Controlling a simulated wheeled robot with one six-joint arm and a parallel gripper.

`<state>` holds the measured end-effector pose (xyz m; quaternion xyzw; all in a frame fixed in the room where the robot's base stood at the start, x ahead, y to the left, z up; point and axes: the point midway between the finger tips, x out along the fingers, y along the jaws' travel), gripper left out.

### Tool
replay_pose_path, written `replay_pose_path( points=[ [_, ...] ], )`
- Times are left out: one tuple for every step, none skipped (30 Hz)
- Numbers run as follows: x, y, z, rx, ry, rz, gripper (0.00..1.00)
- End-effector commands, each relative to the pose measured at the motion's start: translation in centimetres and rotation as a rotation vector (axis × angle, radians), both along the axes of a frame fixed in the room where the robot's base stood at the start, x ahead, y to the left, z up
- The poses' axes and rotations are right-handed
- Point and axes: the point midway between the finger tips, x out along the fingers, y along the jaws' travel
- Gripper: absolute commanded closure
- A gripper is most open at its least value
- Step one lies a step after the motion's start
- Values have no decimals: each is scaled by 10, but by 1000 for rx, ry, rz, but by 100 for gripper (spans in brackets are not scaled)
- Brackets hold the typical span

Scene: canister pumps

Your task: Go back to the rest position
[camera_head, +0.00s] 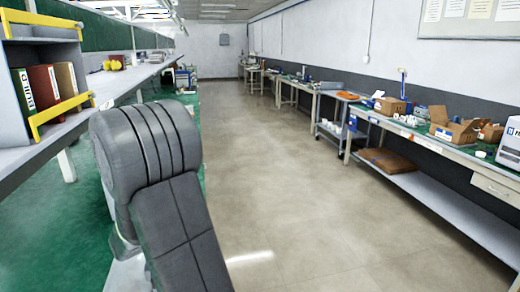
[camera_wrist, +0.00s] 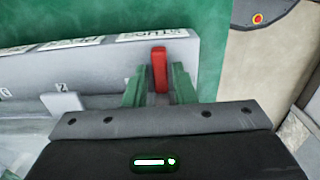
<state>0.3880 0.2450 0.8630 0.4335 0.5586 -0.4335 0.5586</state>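My gripper (camera_wrist: 160,72) shows at the middle of the wrist view, with two green fingers standing apart. A red upright piece (camera_wrist: 159,68) shows between the fingers, with a narrow gap on each side. It stands against a light grey panel or holder (camera_wrist: 95,57) with labels along its top edge. Whether the red piece is fixed to the panel is unclear. In the head view my grey arm fills the lower left, and my gripper is hidden.
In the head view a long bench (camera_head: 128,84) with a grey shelf unit (camera_head: 12,88) of binders runs along the left. A right-hand bench (camera_head: 455,152) carries open cardboard boxes (camera_head: 455,128). The pale floor (camera_head: 275,165) between the benches is clear.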

Motion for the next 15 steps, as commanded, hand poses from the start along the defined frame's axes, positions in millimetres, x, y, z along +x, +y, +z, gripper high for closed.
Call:
replay_pose_path(
  points=[
    [0,0,-1,0,0,-2,76],
    [0,0,0,0,0,-6,76],
    [0,0,0,0,0,-8,76],
    [0,0,0,0,0,-9,76],
    [0,0,0,0,0,-9,76],
    [0,0,0,0,0,-9,76],
    [0,0,0,0,0,-9,76],
    [0,0,0,0,0,-9,76],
    [0,0,0,0,0,-9,76],
    [0,0,0,0,0,-9,76],
    [0,0,0,0,0,-9,76],
    [0,0,1,0,0,-8,76],
    [0,0,2,1,-1,-7,76],
    [0,0,4,1,-1,-5,76],
    [0,0,7,1,-2,-1,76]
  ],
)
